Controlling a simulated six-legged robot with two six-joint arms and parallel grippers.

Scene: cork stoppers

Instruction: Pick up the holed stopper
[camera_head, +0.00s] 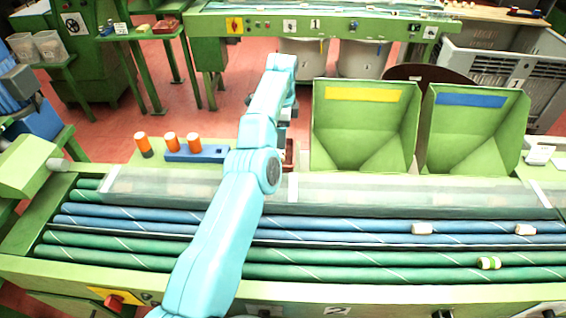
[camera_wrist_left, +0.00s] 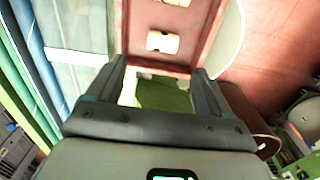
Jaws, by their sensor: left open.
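My left arm reaches over the machine in the head view, and its gripper (camera_head: 287,116) is near the far side, left of the green hoppers. In the left wrist view the gripper (camera_wrist_left: 160,88) is open and empty. A pale stopper (camera_wrist_left: 162,42) with a small dark mark lies in a reddish tray (camera_wrist_left: 188,50), ahead of the fingertips and apart from them. A second stopper (camera_wrist_left: 176,2) is cut off by the top edge. I cannot tell for certain which stopper has the hole. In the head view the tray (camera_head: 290,157) is mostly hidden by my arm.
Several stoppers lie on the rollers, one (camera_head: 489,263) with a green band. Two green hoppers (camera_head: 363,125) (camera_head: 472,130) stand right of my arm. A blue block (camera_head: 195,154) with orange-topped pieces stands left of it.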

